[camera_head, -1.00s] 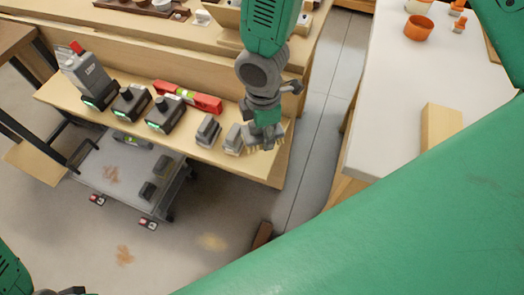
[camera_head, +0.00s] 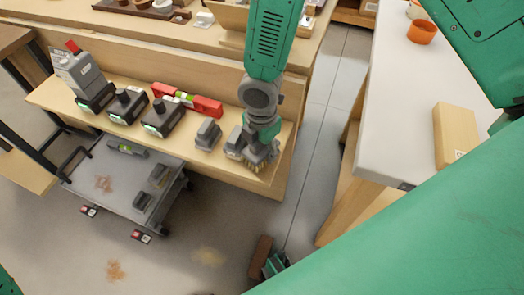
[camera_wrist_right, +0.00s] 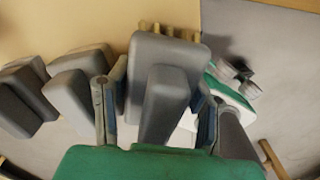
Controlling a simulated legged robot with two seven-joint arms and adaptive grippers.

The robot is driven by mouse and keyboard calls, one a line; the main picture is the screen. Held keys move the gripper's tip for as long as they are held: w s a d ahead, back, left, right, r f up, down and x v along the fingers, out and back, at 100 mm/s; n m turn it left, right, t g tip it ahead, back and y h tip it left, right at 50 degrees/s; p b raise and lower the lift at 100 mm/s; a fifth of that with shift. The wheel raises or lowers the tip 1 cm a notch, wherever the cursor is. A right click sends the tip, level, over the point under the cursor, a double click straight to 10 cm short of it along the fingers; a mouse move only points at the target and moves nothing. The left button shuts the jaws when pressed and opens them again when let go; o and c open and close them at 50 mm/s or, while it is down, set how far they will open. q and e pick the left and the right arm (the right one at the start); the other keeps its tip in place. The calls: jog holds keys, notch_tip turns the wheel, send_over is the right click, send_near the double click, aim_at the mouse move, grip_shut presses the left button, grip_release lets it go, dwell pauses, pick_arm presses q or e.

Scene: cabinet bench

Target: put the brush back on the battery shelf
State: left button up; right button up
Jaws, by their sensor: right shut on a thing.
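The battery shelf (camera_head: 212,158) is a light wooden ledge carrying several dark items. My right gripper (camera_head: 255,147) is low over its right end, shut on the brush (camera_head: 262,162), a grey block with pale yellow bristles. In the right wrist view the brush (camera_wrist_right: 165,95) stands between the two fingers (camera_wrist_right: 158,110), its bristles at the far side. I cannot tell whether the brush touches the shelf. The gripper partly hides it in the head view.
Grey blocks (camera_head: 208,134) stand just left of the brush. A grey cart (camera_head: 110,185) stands below. A white table (camera_head: 400,110) is at right.

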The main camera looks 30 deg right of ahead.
jog(key=shift+f, duration=0.55)
jog(key=shift+d, duration=0.65)
jog(key=o, duration=0.8)
jog(key=shift+d, duration=0.1)
jog(key=shift+o, duration=0.2)
jog(key=shift+a+r, duration=0.1)
jog(key=shift+a, duration=0.25)
jog(key=r+p, duration=0.3)
jog(key=r, duration=0.8)
jog(key=shift+d+p, duration=0.2)
jog(key=shift+p, duration=0.15)
jog(key=shift+a+r, duration=0.25)
jog(key=shift+r, duration=0.2)
pick_arm(q)
jog(key=r, duration=0.3)
jog(key=shift+d+r, duration=0.2)
jog(key=shift+r, duration=0.1)
pick_arm(e)
jog(key=shift+a, duration=0.15)
pick_arm(q)
jog(key=shift+d, duration=0.25)
pick_arm(e)
jog(key=shift+d, duration=0.25)
pick_arm(q)
jog(key=shift+r, duration=0.1)
pick_arm(e)
jog(key=shift+f, duration=0.1)
